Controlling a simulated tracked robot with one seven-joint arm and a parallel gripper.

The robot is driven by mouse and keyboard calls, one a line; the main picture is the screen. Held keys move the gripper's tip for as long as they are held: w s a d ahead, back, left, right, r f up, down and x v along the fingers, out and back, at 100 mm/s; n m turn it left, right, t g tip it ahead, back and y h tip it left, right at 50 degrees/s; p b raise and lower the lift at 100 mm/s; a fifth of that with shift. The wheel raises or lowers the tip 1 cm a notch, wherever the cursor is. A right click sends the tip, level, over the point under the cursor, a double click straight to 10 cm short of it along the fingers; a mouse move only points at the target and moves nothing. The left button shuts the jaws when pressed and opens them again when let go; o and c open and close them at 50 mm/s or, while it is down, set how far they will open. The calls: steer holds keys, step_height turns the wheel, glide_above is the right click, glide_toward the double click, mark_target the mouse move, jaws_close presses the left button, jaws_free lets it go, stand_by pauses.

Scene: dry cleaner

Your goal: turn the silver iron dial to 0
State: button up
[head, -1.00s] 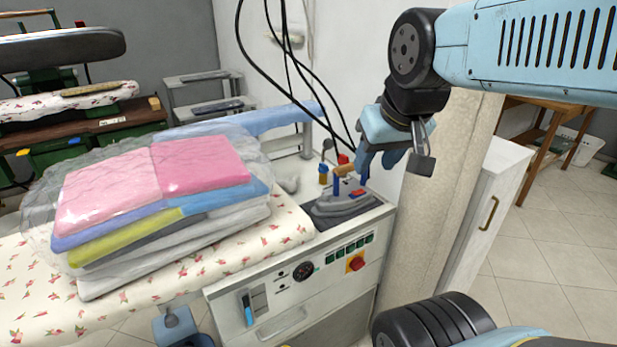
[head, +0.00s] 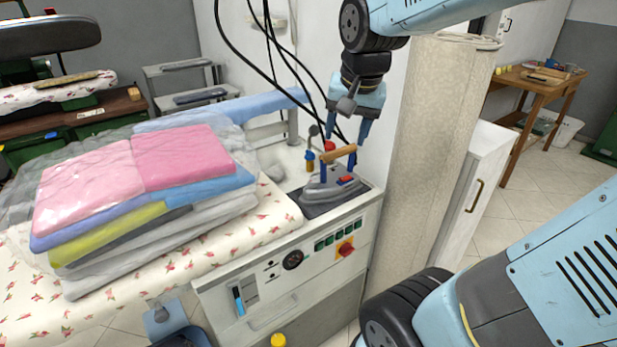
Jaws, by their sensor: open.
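The silver iron (head: 325,190) sits on a dark rest at the right end of the ironing station. It has a brown handle (head: 338,154) on blue supports and a small red part (head: 345,181) on its body. I cannot make out its dial or setting. My gripper (head: 347,130) is open and empty, pointing down just above and behind the handle in this view. Its fingers are apart; whether either touches the iron cannot be told.
Black cables (head: 275,60) hang close to my gripper on the left. A bagged stack of folded laundry (head: 135,185) lies on the floral board. The station's front has a black dial (head: 292,259) and a red knob (head: 345,249). A beige column (head: 435,150) stands close on the right.

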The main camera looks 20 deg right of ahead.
steer(key=w+a+f+m+g+h, duration=0.1)
steer(key=w+f+m+g+h, duration=0.15)
steer(key=w+f+m, duration=0.75)
steer(key=m+g+h, duration=0.2)
steer(key=m, duration=0.2)
glide_toward(312, 180)
steer(key=f, duration=0.2)
steer(key=shift+n+t, duration=0.25)
steer(key=shift+n, duration=0.05)
steer(key=shift+s+d+x, duration=0.15)
steer(key=shift+d+x, duration=0.05)
steer(key=shift+x, duration=1.55)
steer(key=shift+s+d+x, duration=0.1)
steer(key=shift+d+x, duration=0.15)
steer(key=shift+x, duration=1.5)
steer(key=shift+r, duration=0.15)
steer(key=shift+c, duration=0.2)
